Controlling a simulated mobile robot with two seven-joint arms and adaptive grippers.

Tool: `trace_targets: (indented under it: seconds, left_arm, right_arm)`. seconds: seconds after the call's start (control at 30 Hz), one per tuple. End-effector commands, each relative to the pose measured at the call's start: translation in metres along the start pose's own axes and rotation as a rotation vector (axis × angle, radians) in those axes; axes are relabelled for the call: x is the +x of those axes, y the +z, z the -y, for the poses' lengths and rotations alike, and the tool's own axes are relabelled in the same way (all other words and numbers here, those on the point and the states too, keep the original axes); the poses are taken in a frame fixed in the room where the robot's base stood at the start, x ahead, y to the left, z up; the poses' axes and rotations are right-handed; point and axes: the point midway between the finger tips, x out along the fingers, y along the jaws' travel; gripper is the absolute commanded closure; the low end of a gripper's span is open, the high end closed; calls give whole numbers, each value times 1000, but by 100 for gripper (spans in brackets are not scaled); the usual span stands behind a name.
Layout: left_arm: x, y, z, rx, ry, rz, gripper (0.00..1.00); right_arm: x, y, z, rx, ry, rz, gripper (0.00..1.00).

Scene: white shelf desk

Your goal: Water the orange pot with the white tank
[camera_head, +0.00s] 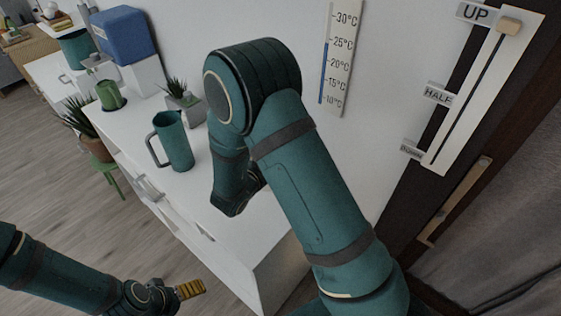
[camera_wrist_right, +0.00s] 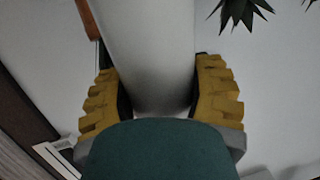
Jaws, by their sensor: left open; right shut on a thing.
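My right gripper (camera_wrist_right: 157,80) is shut on a smooth white body, apparently the white tank (camera_wrist_right: 150,45), with a yellow finger on each side of it in the right wrist view. In the head view my right arm hides that gripper and the thing it holds. An orange-brown pot (camera_head: 97,149) with a spiky plant stands on a green stool beside the white desk, at the left.
On the white desk (camera_head: 225,262) stand a teal pitcher (camera_head: 176,140), a green cup (camera_head: 109,95), a grey pot with a small plant (camera_head: 181,98) and a blue-and-white dispenser (camera_head: 125,36). A thermometer (camera_head: 338,55) and slider panel (camera_head: 485,85) are on the wall. Left floor is clear.

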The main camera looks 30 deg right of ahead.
Motion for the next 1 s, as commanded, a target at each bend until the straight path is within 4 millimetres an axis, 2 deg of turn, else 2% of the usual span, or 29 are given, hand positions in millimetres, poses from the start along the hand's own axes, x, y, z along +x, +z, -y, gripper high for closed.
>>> trace_targets:
  seconds: [1.0]
  left_arm:
    - [0, 0, 0, 0, 0, 0, 7]
  right_arm:
    - [1, 8, -1, 38, -1, 54, 87]
